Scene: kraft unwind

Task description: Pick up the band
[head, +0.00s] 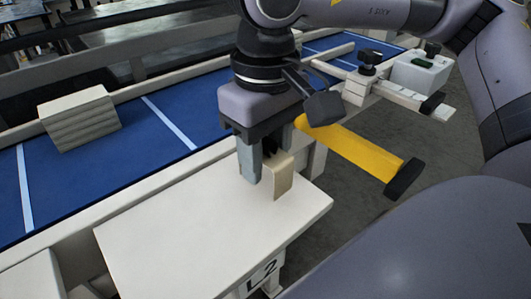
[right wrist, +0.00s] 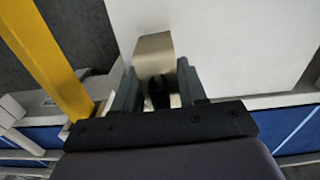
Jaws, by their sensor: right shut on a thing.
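The band (head: 284,178) is a tan, kraft-coloured strip with a bend in it, over the white table (head: 190,235) near its far right corner. My right gripper (head: 261,172) points down and is shut on the band. In the right wrist view the band (right wrist: 153,44) shows between and beyond the fingertips of the right gripper (right wrist: 156,85). The fingers hide part of it. I cannot tell whether its lower end touches the table. My left gripper is not in view.
A yellow bar (head: 350,153) with a black end sticks out just right of the gripper. Behind is a blue conveyor (head: 180,105) with white lines, carrying a pale ridged block (head: 80,122). The table's front and left are clear.

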